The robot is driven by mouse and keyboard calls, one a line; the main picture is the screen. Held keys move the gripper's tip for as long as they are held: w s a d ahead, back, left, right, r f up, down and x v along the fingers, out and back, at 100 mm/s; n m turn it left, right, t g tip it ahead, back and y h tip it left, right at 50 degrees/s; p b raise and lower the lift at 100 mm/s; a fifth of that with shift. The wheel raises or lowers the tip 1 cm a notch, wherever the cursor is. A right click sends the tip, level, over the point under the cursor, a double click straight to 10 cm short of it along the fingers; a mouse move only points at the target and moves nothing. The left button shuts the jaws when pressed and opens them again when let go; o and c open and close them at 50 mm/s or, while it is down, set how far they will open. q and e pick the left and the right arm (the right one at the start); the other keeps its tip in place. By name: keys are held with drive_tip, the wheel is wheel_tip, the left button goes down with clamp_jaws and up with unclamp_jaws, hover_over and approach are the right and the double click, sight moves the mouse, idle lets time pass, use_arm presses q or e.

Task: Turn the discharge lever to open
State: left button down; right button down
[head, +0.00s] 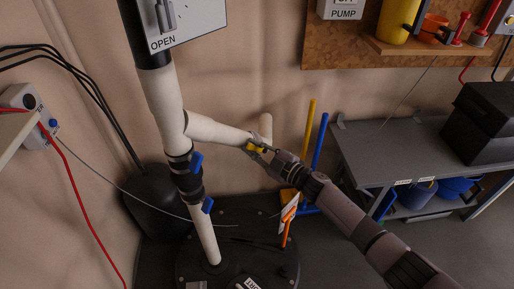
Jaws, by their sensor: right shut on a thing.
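A white pipe (160,95) runs down in the head view, and a side branch (215,130) leaves it to the right. A small yellow lever (256,149) sits near the branch's end. My right gripper (262,153) reaches in from the lower right and is shut on this lever; its fingers partly hide it. Two blue levers, an upper one (196,162) and a lower one (207,205), sit on black fittings of the vertical pipe. No readable label marks which is the discharge lever. My left gripper is not in view.
A sign (185,22) reading OPEN hangs at the top. A grey shelf (385,150) stands right, under a wooden wall shelf (425,48). Cables hang at left.

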drive_tip(key=shift+w+d, duration=0.1)
drive_tip(key=c, duration=1.5)
unclamp_jaws()
drive_tip(key=v, duration=1.2)
